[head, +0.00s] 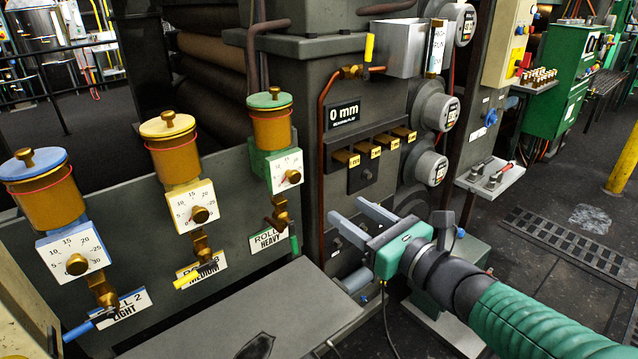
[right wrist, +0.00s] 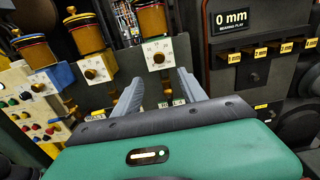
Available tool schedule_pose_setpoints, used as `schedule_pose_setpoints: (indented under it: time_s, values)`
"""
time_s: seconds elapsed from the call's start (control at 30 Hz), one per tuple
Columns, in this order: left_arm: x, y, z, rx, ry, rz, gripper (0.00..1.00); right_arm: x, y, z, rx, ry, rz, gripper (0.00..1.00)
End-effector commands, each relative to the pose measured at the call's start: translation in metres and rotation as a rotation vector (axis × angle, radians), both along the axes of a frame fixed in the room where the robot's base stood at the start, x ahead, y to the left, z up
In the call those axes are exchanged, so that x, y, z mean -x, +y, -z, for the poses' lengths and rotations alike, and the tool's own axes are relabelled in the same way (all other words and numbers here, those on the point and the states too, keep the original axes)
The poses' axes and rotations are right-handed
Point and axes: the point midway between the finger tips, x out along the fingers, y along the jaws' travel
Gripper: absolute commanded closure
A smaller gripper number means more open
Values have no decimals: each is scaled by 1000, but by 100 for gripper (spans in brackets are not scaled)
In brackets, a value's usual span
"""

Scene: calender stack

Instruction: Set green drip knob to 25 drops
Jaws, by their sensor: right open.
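The green-lidded drip oiler (head: 270,120) is the rightmost of three on the grey machine wall. Its white dial plate carries a brass drip knob (head: 292,176); the setting it points to is too small to read. In the right wrist view the knob (right wrist: 158,57) shows beyond and between my fingertips. My right gripper (head: 348,212) is open and empty, its fingers pointing at the wall, to the right of and below the knob and apart from it. My left gripper is not in view.
A yellow-lidded oiler (head: 172,155) and a blue-lidded oiler (head: 45,195) stand to the left, each with its own knob. A flat grey cover (head: 240,305) lies below them. A "0 mm" sign (head: 343,114) and labelled brass blocks (head: 345,157) are to the right.

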Motion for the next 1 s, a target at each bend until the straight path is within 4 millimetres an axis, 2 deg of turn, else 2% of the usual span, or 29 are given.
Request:
schedule_pose_setpoints:
  time_s: [0.4,0.6,0.77,1.0]
  values:
    - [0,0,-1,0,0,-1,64,-84,47,3,-17,9,0,51]
    - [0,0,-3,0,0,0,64,-118,75,1,-15,7,2,51]
    - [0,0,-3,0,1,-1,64,-130,86,1,-13,8,3,51]
    - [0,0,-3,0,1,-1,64,-132,84,1,-15,8,4,51]
